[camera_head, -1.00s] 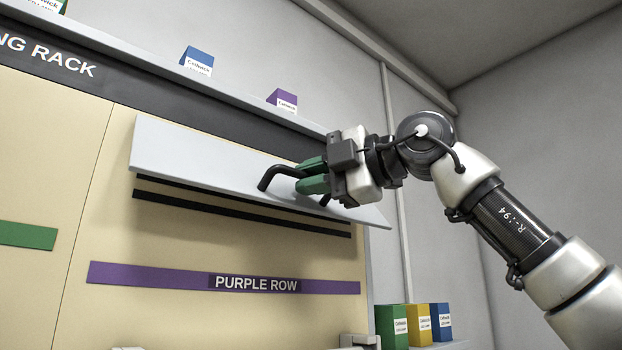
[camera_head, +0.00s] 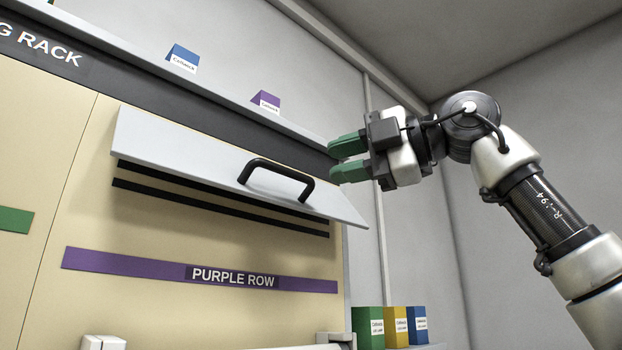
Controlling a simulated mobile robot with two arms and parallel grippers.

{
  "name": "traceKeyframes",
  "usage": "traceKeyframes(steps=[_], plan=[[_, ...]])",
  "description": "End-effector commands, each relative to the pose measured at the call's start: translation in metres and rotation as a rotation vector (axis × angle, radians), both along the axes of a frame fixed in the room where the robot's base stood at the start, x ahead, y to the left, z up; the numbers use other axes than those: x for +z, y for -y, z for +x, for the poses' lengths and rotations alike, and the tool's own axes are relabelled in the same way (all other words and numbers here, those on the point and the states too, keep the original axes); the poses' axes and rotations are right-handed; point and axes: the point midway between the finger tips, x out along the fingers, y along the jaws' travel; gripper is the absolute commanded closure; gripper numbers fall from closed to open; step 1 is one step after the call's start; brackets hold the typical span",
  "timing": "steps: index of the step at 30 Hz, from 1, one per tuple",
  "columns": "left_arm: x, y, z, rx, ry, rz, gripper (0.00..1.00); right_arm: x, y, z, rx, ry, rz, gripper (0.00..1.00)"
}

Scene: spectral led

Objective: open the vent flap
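The vent flap (camera_head: 190,160) is a light grey panel on the tan rack front. It is tilted outward, its lower edge standing away from the rack, with dark slots (camera_head: 220,207) showing beneath it. My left gripper cannot be made out; only pale parts show at the bottom edge.
A purple strip (camera_head: 150,266) marked "PURPLE ROW" runs below the flap. Blue (camera_head: 183,58) and purple (camera_head: 266,101) boxes stand on the top ledge. Green (camera_head: 368,328), yellow (camera_head: 396,327) and blue (camera_head: 417,326) boxes stand low at the right. Open space lies right of the rack.

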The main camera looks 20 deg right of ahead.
Motion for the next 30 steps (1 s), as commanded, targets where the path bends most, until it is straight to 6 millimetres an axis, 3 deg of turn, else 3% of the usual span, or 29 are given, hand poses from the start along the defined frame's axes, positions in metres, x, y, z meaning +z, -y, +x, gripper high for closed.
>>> traceKeyframes(steps=[7, 30], plan=[[-0.006, 0.000, 0.000, 0.000, 0.000, 0.000, 0.57, 0.002, 0.017, -0.017, 0.000, 0.001, 0.000, 0.70], [-0.006, -0.001, 0.002, 0.000, 0.002, 0.002, 0.57, 0.002, 0.018, -0.018, 0.000, 0.001, 0.001, 0.70]])
